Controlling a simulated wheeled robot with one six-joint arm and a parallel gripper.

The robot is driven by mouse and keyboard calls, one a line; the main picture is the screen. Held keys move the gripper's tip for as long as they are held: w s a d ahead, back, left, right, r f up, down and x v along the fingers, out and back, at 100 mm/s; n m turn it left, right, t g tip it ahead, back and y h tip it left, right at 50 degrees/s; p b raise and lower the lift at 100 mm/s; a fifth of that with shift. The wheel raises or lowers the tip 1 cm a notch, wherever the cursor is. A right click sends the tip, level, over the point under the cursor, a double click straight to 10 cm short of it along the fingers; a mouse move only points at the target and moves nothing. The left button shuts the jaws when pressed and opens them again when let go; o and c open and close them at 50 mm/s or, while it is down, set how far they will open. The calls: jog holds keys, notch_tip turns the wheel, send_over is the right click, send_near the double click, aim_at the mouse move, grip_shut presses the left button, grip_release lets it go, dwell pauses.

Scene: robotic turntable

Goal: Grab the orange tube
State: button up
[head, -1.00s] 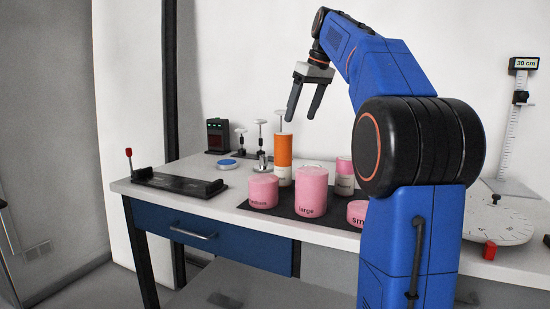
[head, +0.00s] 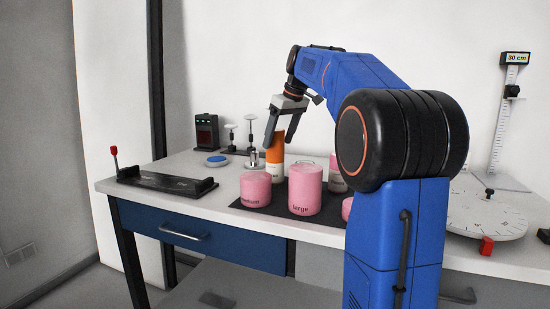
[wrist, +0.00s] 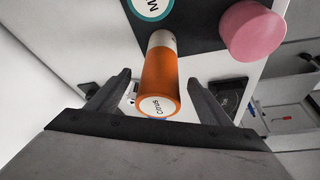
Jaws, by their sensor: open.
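The orange tube (head: 275,154) stands upright on the table, with an orange upper part and a white lower part. In the wrist view the orange tube (wrist: 160,81) shows its round labelled top facing the camera. My gripper (head: 279,141) is open, pointing down over the tube's upper part in the head view. In the wrist view my gripper (wrist: 158,84) has one finger on each side of the tube, with visible gaps. I cannot tell exactly how deep the fingers reach along it.
Pink containers marked large (head: 305,190) and medium (head: 256,189) stand on a dark mat (head: 283,212) in front of the tube. Metal stands (head: 231,138) are behind left; a black tray (head: 167,184) lies further left.

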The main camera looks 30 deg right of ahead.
aim_at(275, 150)
jog(key=shift+x, duration=2.8)
jog(key=shift+s, duration=0.1)
jog(key=shift+c, duration=0.2)
jog(key=c, duration=1.3)
jog(key=shift+r, duration=0.1)
